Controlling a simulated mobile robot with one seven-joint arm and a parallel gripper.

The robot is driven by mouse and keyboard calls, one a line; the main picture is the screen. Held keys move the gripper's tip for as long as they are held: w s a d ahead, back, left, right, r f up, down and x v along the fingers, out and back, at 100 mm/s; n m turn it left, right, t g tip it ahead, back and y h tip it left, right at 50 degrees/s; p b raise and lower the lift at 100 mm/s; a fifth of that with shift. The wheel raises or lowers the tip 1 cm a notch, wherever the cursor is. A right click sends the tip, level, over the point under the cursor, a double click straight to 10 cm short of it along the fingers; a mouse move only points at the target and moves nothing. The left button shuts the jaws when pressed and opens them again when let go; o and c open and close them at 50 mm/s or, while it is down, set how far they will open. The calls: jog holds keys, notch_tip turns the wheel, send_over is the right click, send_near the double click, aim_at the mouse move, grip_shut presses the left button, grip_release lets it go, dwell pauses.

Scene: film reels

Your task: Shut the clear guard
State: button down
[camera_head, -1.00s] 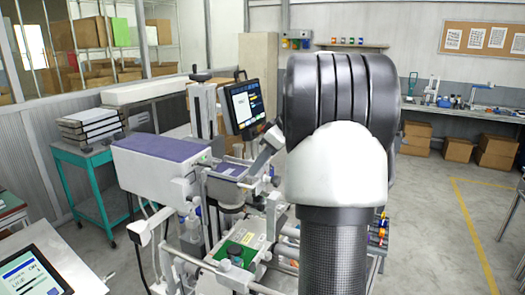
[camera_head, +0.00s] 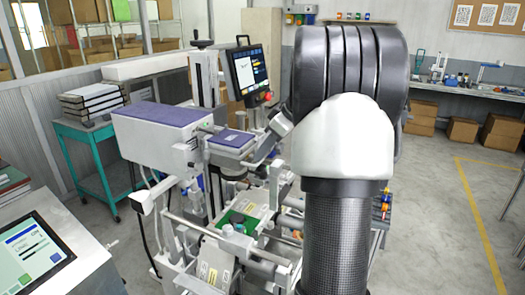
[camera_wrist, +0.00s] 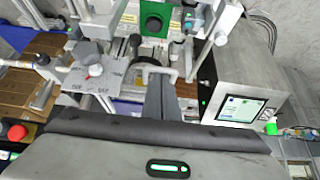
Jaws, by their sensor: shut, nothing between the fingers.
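The machine (camera_head: 150,141) has a white housing with a purple top, and a green plate (camera_head: 238,222) low at its front. The green plate also shows at the top of the wrist view (camera_wrist: 154,22). I cannot clearly make out the clear guard's panel or how far open it is. A pale bent handle (camera_wrist: 157,72), perhaps the guard's, shows in the wrist view just beyond my fingers. My gripper (camera_wrist: 158,84) is shut and empty, close to that handle; I cannot tell whether they touch. In the head view my arm hides the gripper.
A monitor (camera_head: 246,69) stands above the machine. A desk with a tablet (camera_head: 30,248) is at the near left, and a teal cart (camera_head: 88,139) behind it. Rails and posts crowd the machine's front. Open floor (camera_head: 440,215) lies to the right.

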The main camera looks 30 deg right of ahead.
notch_tip(320, 180, down, 9)
jog(key=b, duration=0.6)
jog(key=shift+s, duration=0.1)
jog(key=p+v, duration=0.1)
jog(key=v, duration=1.7)
jog(key=shift+p, duration=0.3)
jog(key=shift+a, duration=0.1)
